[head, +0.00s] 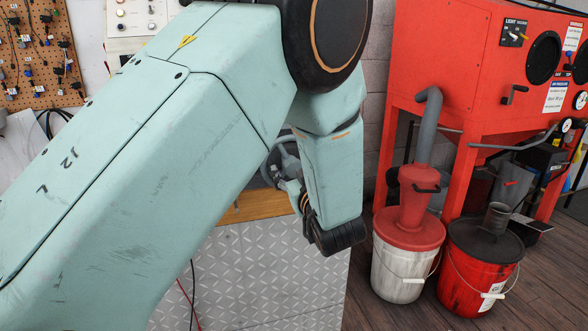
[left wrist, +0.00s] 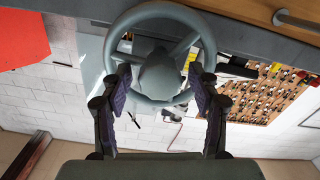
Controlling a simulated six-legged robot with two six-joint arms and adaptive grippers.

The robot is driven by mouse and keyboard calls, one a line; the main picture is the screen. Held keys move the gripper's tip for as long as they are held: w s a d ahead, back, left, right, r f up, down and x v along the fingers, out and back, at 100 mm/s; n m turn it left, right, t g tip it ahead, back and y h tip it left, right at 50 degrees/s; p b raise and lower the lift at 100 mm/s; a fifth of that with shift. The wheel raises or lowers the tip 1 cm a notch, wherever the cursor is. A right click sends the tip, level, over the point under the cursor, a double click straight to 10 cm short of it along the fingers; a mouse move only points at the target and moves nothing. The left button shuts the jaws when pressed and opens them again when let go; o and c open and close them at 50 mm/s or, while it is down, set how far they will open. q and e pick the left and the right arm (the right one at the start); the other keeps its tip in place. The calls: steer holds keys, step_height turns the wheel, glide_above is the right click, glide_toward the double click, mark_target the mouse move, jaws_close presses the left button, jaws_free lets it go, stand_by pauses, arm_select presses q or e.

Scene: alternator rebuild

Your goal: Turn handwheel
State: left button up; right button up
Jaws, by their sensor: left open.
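The grey handwheel (left wrist: 160,76), with a round rim, spokes and a domed hub, fills the upper middle of the left wrist view. In the head view the handwheel (head: 286,160) shows only in part, behind my left arm. My left gripper (left wrist: 160,84) is open, with one finger on each side of the hub, overlapping the wheel's lower rim in the picture. I cannot tell whether the fingers touch the rim. In the head view my arm hides most of this gripper. My right gripper is in neither view.
A wooden-edged bench with a diamond-plate front (head: 265,275) stands below the wheel. A red blasting cabinet (head: 450,70) and two buckets, one white (head: 398,275) and one red (head: 462,285), stand at the right. A pegboard (head: 40,50) hangs at the left.

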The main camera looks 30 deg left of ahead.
mark_target(294, 160)
arm_select(q)
step_height(294, 160, up, 10)
steer(key=shift+r, duration=0.1)
stand_by(0.4)
stand_by(0.5)
